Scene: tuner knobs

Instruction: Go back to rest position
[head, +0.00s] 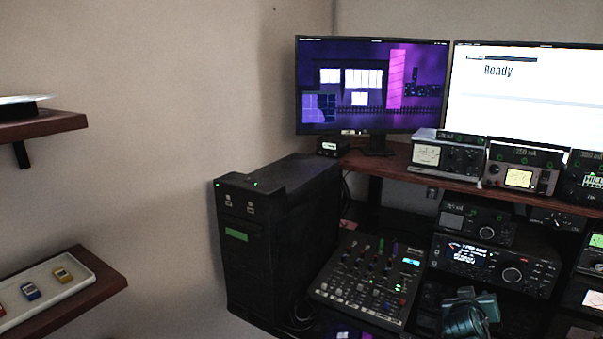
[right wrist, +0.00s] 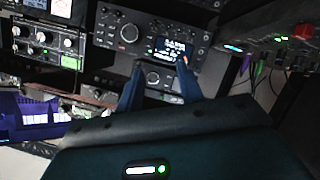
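My right gripper shows in the right wrist view (right wrist: 160,72), with two dark blue fingers apart and nothing visible between them. A dark teal shape at the bottom right of the head view, in front of the rack, looks like the same gripper (head: 470,316). The radio tuner (head: 495,265) with a lit display and round knobs sits in the rack just behind it. The tuner also shows beyond the fingertips in the right wrist view (right wrist: 150,38). I cannot tell whether the fingers touch anything. My left gripper is not in view.
A mixer (head: 367,282) sits left of the tuner, beside a black computer tower (head: 243,255). Meter boxes (head: 448,152) stand on the wooden desk shelf (head: 392,170) below two monitors (head: 372,85). Wall shelves at left hold a tray (head: 45,283) of toy cars. Wall space between is clear.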

